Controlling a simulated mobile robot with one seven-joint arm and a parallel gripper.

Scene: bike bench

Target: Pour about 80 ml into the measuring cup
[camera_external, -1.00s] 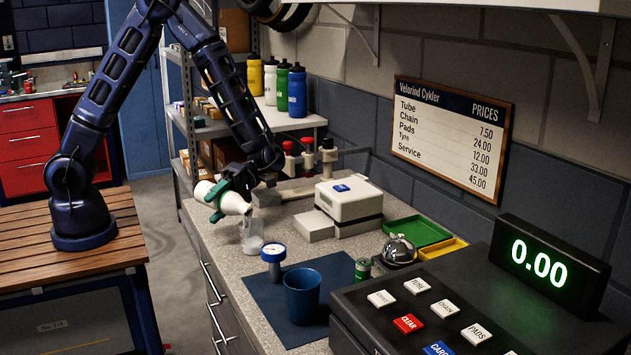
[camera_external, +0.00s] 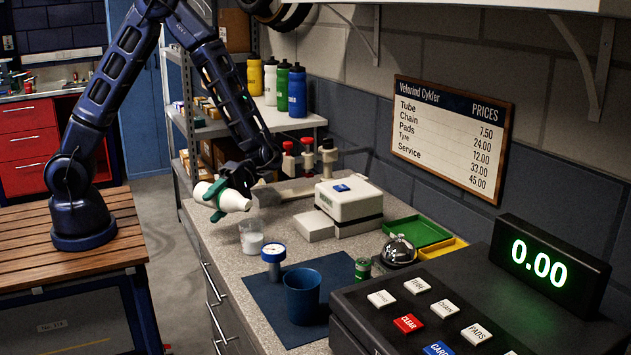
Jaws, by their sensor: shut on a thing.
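My gripper (camera_external: 214,196) is shut on a white bottle (camera_external: 232,202) with a green band or jaw parts around its middle. The bottle lies tilted close to level, its narrower end to the right and slightly down. It is above and a little left of the clear measuring cup (camera_external: 251,238), apart from it. The cup stands upright on the speckled counter and holds some white liquid at its bottom. The level against its marks is too small to read. No stream shows between bottle and cup.
A white box-shaped device (camera_external: 348,205) is right of the measuring cup. A bell (camera_external: 399,250), green tray (camera_external: 418,231) and cash register (camera_external: 360,315) are further right.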

